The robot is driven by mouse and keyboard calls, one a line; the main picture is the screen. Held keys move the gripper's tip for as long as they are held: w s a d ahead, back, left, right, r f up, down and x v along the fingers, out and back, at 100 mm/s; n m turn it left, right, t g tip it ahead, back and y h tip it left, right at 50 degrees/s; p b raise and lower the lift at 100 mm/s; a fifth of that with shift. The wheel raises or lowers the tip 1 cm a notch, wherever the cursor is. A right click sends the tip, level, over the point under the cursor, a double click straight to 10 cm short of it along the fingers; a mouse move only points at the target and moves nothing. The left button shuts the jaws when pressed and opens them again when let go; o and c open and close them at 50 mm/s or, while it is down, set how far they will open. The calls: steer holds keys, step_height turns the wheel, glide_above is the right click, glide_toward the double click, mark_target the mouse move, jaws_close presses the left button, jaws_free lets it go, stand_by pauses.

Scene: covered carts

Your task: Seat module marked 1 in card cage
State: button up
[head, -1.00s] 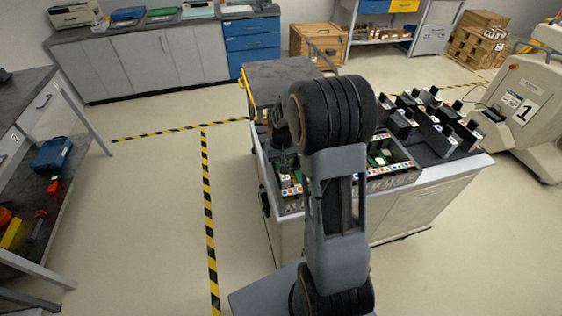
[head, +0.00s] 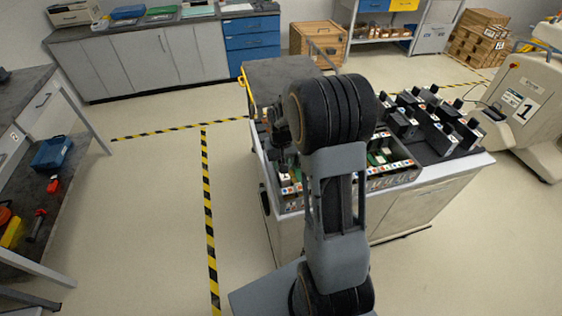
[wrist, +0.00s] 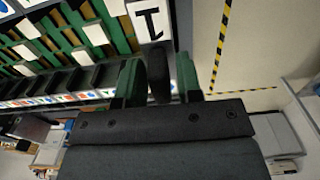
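The module marked 1 (wrist: 150,22) shows its white label with a black 1 at the top of the wrist view, at the right end of the row in the card cage (wrist: 60,98). My gripper (wrist: 159,68) has its two green-sided fingers apart, on either side of a dark upright handle-like piece (wrist: 158,82). A narrow gap shows at its right side. How deep the module sits is hidden. In the head view the card cage (head: 392,181) lies on the cart, partly behind my arm, and my gripper (head: 281,137) is above its left end.
Several dark modules (head: 432,122) stand in a rack on the right of the cart. A grey cover panel (head: 280,72) rises behind the cage. A machine labelled 1 (head: 523,105) stands right of the cart. The floor to the left is clear, with striped tape (head: 207,190).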

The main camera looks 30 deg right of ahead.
steer(key=shift+o, duration=1.1)
step_height(320, 180, up, 14)
steer(key=shift+b, duration=0.3)
steer(key=shift+f, duration=0.1)
steer(key=s+a+n+t, duration=0.1)
steer(key=s+a, duration=0.3)
steer(key=s, duration=0.4)
steer(key=s+a+n+t, duration=0.1)
steer(key=s+a+t, duration=0.2)
steer(key=s+a, duration=0.2)
steer(key=s, duration=0.3)
steer(key=shift+a+r, duration=0.25)
steer(key=shift+a, duration=0.05)
